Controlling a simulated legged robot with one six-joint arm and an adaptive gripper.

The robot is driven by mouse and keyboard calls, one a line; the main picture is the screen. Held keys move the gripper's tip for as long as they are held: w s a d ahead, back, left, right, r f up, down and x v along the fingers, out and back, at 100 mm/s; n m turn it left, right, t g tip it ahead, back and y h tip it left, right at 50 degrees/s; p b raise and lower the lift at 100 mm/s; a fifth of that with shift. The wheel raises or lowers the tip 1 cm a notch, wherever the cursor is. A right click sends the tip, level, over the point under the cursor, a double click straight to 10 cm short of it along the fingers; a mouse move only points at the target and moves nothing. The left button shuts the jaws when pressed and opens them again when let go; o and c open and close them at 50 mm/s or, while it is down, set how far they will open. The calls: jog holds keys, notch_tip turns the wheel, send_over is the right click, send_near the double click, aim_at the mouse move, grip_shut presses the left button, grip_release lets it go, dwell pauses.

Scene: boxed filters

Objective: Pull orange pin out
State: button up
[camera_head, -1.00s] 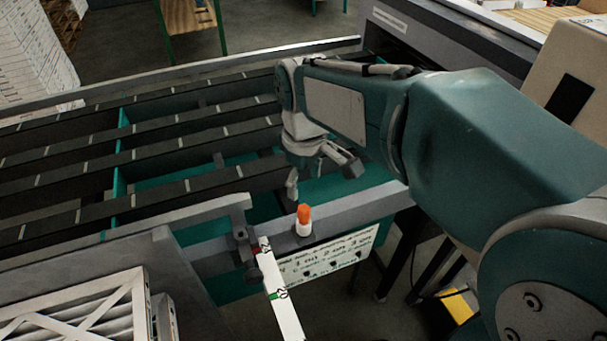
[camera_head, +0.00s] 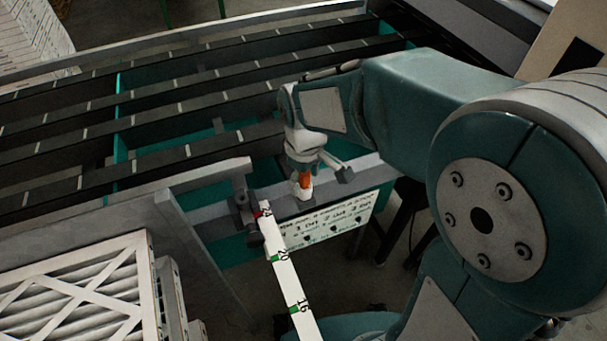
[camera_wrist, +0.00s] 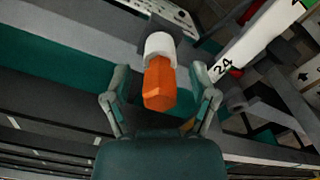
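The orange pin (camera_head: 305,180) stands in a white collar (camera_head: 302,191) on the grey rail of the frame. In the wrist view the orange pin (camera_wrist: 159,84) points toward the camera, with its white collar (camera_wrist: 160,46) behind it. My gripper (camera_head: 322,182) is open over the pin. In the wrist view the fingers of my gripper (camera_wrist: 158,85) are spread to the left and right of the pin, with a gap on each side. One finger partly covers the pin and collar in the head view.
A white measuring bar (camera_head: 284,268) with numbers sticks out beside the pin, near a dark clamp (camera_head: 246,217). A sign with writing (camera_head: 335,218) hangs below the rail. Boxed filters (camera_head: 80,300) stand at lower left. Dark slatted rails (camera_head: 60,160) lie behind.

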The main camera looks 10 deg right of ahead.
grip_shut()
jog(key=shift+r, duration=3.25)
notch_tip(320, 180, up, 9)
dwell(0.7)
